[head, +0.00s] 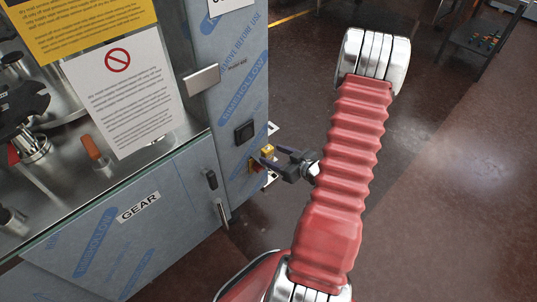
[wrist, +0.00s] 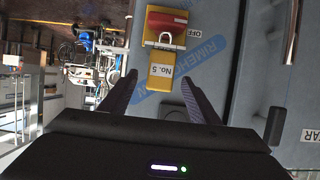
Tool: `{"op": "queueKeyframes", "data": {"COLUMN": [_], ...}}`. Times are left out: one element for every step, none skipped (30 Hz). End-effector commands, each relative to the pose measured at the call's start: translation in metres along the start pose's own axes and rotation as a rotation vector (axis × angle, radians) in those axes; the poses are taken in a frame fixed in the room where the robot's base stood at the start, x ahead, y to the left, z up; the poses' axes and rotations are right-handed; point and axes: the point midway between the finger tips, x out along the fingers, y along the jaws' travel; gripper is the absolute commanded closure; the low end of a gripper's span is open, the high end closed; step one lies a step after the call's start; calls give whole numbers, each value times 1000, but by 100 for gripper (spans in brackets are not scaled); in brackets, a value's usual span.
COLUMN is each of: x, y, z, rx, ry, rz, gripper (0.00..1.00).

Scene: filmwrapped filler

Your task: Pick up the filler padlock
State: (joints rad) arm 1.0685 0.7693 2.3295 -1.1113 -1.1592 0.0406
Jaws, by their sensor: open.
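The filler padlock (wrist: 160,74) is yellow with a "No. 5" label, and its metal shackle hangs from the red rotary switch (wrist: 167,21) on a yellow plate. In the wrist view my gripper (wrist: 158,77) is open, with one finger on each side of the padlock and visible gaps between. In the head view my gripper (head: 272,157) is at the filler's front panel, with the yellow padlock (head: 267,150) at its fingertips. The fingers partly cover the switch there. Whether the fingertips reach past the padlock's face I cannot tell.
The film-wrapped panel (head: 228,95) carries a black switch (head: 244,132) above the padlock. A door handle (head: 222,213) and black latch (head: 211,179) lie to the lower left. Open floor (head: 450,220) is to the right. A dark cart (head: 485,42) stands far back.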

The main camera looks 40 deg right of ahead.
Motion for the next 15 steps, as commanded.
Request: {"op": "queueKeyframes", "data": {"x": [7, 11, 16, 20, 24, 29, 33, 36, 39, 41, 42, 43, 43, 43, 43], "y": [-2, -2, -2, -2, -2, -1, -1, -2, -1, -1, -1, 0, 0, 0, 0], "z": [1, 1, 2, 2, 2, 2, 2, 2, 2, 2, 2, 2, 2, 2, 2], "rx": [-1, 0, 0, -1, -1, -1, 0, -1, -1, -1, -1, 0, 0, 0, 0], "ry": [-1, -1, -1, -1, -1, -1, -1, -1, -1, -1, -1, 0, 0, 0, 0], "rz": [-4, -5, -4, -4, -5, -4, -4, -4, -4, -3, -2, -1, -1, -1, -1], "gripper": [44, 44, 44, 44, 44, 44, 44, 44, 44, 44, 44, 44, 44, 44, 44]}}
